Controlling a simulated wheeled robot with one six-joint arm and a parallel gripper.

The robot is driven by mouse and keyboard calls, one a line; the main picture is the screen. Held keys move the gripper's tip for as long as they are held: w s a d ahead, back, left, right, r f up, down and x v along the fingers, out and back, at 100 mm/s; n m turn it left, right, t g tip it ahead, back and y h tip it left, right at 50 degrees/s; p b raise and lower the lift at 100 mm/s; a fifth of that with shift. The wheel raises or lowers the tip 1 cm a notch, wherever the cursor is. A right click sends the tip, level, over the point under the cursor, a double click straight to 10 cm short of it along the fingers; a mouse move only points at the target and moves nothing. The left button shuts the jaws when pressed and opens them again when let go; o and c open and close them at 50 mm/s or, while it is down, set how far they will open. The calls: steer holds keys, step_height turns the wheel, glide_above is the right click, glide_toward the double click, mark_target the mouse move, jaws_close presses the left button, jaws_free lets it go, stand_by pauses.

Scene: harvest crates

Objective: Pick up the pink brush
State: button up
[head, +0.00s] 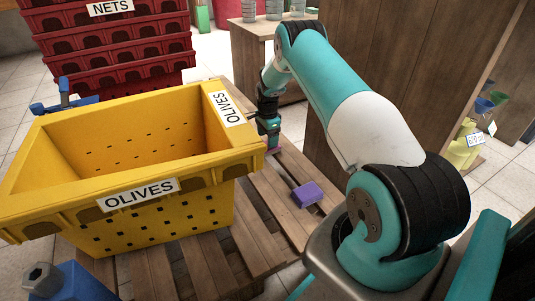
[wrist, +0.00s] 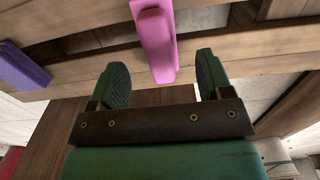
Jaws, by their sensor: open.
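The pink brush (wrist: 156,42) lies on the wooden pallet slats in the wrist view, its near end between the tips of my gripper (wrist: 162,68). The two green fingers are apart, one on each side of it, with a gap to both. I cannot tell how high the fingers are above it. In the head view my gripper (head: 270,141) points down beside the right end of the yellow crate.
The yellow OLIVES crate (head: 210,212) stands on the pallet (head: 258,225), close to my gripper. A purple block-like object (head: 308,195) lies on the slats to the right; it also shows in the wrist view (wrist: 22,68). Red stacked crates (head: 120,50) stand behind.

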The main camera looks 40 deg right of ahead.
steer(key=shift+f+b, duration=2.35)
steer(key=shift+f, duration=0.35)
steer(key=shift+r, duration=0.1)
steer(key=c, duration=1)
